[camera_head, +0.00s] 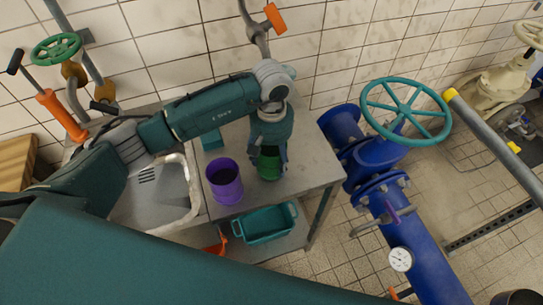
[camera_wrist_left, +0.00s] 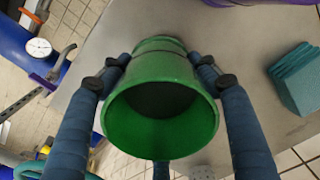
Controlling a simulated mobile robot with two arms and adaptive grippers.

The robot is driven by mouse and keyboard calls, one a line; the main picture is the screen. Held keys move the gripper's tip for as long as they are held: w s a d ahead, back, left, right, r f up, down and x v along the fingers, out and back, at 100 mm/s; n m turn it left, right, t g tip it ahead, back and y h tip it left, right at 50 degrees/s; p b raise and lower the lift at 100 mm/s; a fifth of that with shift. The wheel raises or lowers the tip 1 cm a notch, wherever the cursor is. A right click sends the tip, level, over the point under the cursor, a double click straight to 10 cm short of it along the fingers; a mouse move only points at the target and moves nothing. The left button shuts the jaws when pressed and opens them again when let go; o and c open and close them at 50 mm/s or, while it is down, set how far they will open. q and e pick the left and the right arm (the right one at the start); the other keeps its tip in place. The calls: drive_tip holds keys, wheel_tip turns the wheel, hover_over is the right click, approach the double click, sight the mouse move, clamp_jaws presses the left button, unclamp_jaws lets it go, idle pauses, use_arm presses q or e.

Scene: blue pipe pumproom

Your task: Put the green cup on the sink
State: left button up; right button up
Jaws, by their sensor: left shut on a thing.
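The green cup (camera_head: 269,163) is on the right part of the grey metal counter, under my left gripper (camera_head: 269,155). In the left wrist view the cup (camera_wrist_left: 160,108) stands between the fingers with its open mouth facing the camera. My left gripper (camera_wrist_left: 160,85) is shut on it, with fingers on both sides. I cannot tell whether the cup touches the counter. The metal sink (camera_head: 155,195) is at the left of the counter, partly hidden by my left arm. My right gripper is not in view.
A purple cup (camera_head: 224,182) stands between the sink and the green cup. A teal sponge-like block (camera_wrist_left: 298,78) lies on the counter. A teal bin (camera_head: 265,223) is on the shelf below. Blue pipework with a green handwheel (camera_head: 405,112) stands right of the counter.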

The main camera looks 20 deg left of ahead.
use_arm(q)
drive_tip(key=shift+f, duration=0.4)
drive_tip(key=shift+f+b, duration=0.2)
drive_tip(key=shift+b, duration=0.1)
drive_tip(key=o, duration=1.5)
drive_tip(key=shift+c, duration=0.2)
